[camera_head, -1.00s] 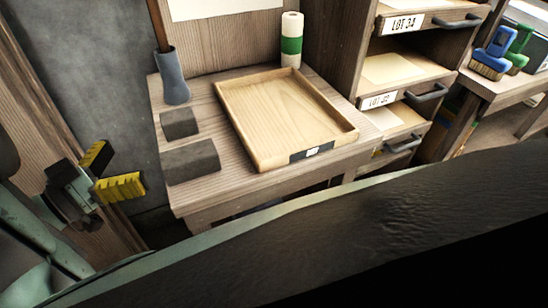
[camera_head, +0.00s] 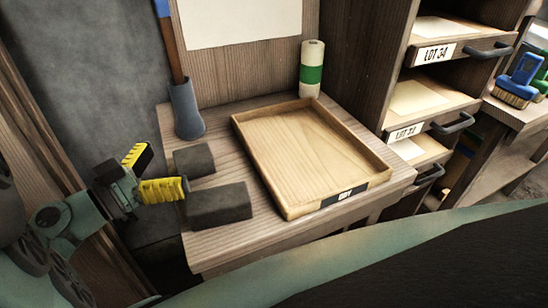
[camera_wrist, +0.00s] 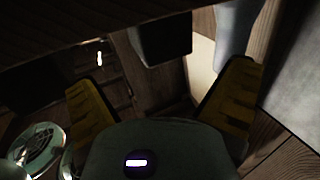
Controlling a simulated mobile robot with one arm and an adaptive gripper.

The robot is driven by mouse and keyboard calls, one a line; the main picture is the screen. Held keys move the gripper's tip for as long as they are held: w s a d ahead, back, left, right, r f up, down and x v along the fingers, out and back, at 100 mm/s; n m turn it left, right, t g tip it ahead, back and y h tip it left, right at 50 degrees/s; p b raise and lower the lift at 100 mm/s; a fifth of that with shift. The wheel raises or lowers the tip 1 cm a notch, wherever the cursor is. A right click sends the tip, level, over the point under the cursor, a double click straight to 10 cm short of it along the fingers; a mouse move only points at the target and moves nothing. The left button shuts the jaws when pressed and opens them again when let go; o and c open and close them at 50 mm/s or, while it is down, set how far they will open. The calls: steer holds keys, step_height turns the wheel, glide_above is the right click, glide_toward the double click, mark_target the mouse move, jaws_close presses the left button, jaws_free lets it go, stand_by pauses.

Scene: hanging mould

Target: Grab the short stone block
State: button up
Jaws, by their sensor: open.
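The short stone block (camera_head: 194,159) is dark grey and lies on the left side of the wooden table, just in front of the grey cup. A longer grey block (camera_head: 219,204) lies in front of it, nearer the table's front edge. My gripper (camera_head: 154,172) is open and empty, left of both blocks, with its yellow fingers pointing toward the table. Its nearer finger appears close to the long block's left end; contact cannot be told. In the wrist view a dark block (camera_wrist: 160,42), seemingly the short one, shows ahead between the spread fingers (camera_wrist: 160,98).
A wooden tray (camera_head: 349,193) fills the table's middle, right of the blocks. The grey cup (camera_head: 187,112) holds a handle and stands behind the short block; it also shows in the wrist view (camera_wrist: 236,35). A green-banded roll (camera_head: 312,70) and labelled drawers (camera_head: 437,127) stand farther right.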

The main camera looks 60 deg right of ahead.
mark_target(192, 153)
steer(key=d, duration=0.2)
steer(key=s+d+f, duration=0.1)
steer(key=shift+d, duration=1.15)
steer(key=shift+r, duration=0.1)
steer(key=c, duration=1.5)
steer(key=shift+c, duration=0.3)
